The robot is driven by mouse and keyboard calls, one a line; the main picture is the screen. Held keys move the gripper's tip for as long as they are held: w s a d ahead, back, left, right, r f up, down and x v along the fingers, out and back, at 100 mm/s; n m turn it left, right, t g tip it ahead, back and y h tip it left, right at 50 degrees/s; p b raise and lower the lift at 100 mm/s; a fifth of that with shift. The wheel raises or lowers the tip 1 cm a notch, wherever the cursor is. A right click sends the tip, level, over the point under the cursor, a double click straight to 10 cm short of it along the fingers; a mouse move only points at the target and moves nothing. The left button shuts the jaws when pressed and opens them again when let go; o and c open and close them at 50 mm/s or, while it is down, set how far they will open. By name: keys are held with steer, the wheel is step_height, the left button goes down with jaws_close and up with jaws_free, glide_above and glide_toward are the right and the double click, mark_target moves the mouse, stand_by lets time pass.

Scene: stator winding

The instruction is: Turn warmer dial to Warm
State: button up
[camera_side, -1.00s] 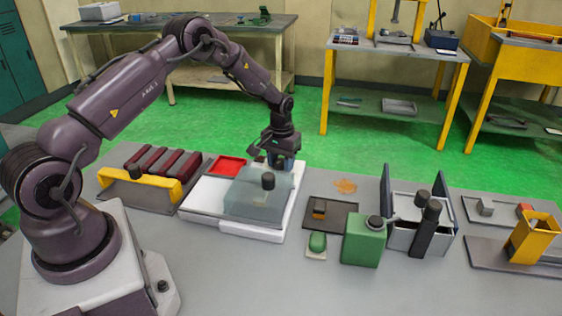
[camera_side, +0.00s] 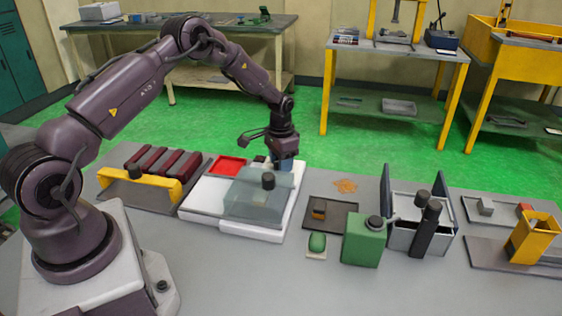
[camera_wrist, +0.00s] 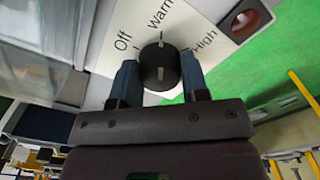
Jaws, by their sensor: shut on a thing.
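The warmer dial (camera_wrist: 165,72) is a round black knob on a white panel (camera_wrist: 207,20) printed Off, Warm and High. In the wrist view its white mark lies roughly upright in the picture, in line with the tick under Warm. My gripper (camera_wrist: 159,66) is shut on the dial, one blue finger on each side. In the side view my gripper (camera_side: 284,165) points down at the back right of the white warmer base (camera_side: 252,232) and hides the dial. A clear cover (camera_side: 250,204) with a black knob stands on the base.
A red tray (camera_side: 228,166) lies behind the base at left. A yellow holder (camera_side: 140,190) with dark red bars is further left. A green box (camera_side: 363,240) and a grey bin (camera_side: 402,238) stand to the right. A red-rimmed round fitting (camera_wrist: 243,20) is near the dial.

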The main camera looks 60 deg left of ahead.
stand_by(0.3)
steer(key=o, duration=0.9)
steer(key=shift+r, duration=0.1)
step_height(320, 180, up, 13)
steer(key=shift+f, duration=0.1)
